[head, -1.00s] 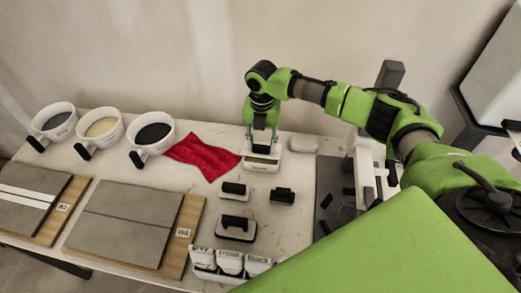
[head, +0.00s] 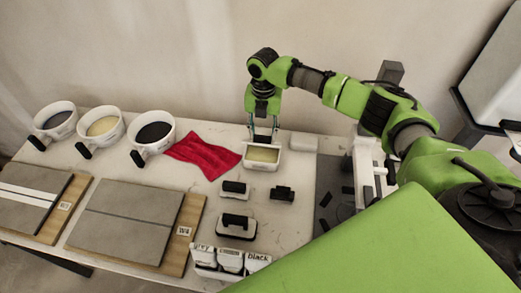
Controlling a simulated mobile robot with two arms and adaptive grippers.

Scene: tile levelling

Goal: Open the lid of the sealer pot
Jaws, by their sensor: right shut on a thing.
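The sealer pot (head: 262,164) is a small white rectangular tub near the back of the table, with a pale yellow surface showing inside it. My right gripper (head: 263,138) points down at the pot's far edge, its fingers on either side of the lid. It is shut on the lid, which hardly shows between the fingertips; I cannot tell whether the lid still touches the pot. My left gripper is not in view.
A red cloth (head: 203,154) lies left of the pot, and a pale block (head: 304,142) lies right of it. Black-handled tools (head: 236,226) and grout packets (head: 230,260) are in front. Bowls (head: 154,131) and tile boards (head: 130,222) fill the left.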

